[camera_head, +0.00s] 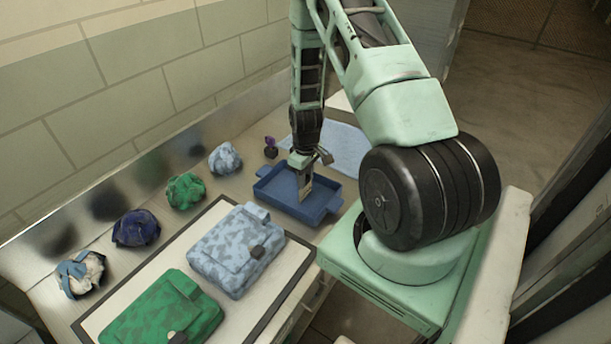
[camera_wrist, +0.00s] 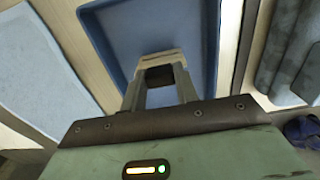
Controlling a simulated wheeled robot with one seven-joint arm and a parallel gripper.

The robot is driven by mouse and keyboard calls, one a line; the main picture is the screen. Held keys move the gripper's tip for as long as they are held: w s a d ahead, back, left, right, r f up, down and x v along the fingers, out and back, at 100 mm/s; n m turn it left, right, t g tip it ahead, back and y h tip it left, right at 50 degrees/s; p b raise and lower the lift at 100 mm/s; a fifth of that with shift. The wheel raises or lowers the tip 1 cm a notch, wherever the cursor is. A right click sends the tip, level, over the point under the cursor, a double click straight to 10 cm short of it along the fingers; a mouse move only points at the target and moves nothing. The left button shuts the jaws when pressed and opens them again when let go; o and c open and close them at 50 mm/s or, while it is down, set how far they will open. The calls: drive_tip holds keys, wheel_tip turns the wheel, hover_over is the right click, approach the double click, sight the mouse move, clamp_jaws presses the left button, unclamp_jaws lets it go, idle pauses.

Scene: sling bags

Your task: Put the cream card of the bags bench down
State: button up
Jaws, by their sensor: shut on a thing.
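My gripper (camera_head: 303,168) points down over the blue tray (camera_head: 264,203). It is shut on the cream card (camera_head: 306,189), a small beige flat piece that hangs upright below the fingers. The card's lower edge is inside the tray's outline. I cannot tell whether it touches the tray floor.
A light-blue mat (camera_head: 343,146) lies behind the tray. A patterned blue bag (camera_head: 232,255) and a green bag (camera_head: 150,318) lie on the framed pale board (camera_head: 283,286). Several crumpled bundles, including a green one (camera_head: 185,191), line the wall. A small purple-topped item (camera_head: 270,148) stands near the tray.

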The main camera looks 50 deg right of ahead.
drive_tip(key=shift+f, duration=0.2)
drive_tip(key=o, duration=1)
drive_tip(key=shift+r, duration=0.1)
drive_tip(key=shift+r, duration=0.25)
drive_tip(key=shift+r+b, duration=2.1)
drive_tip(key=shift+r, duration=3.8)
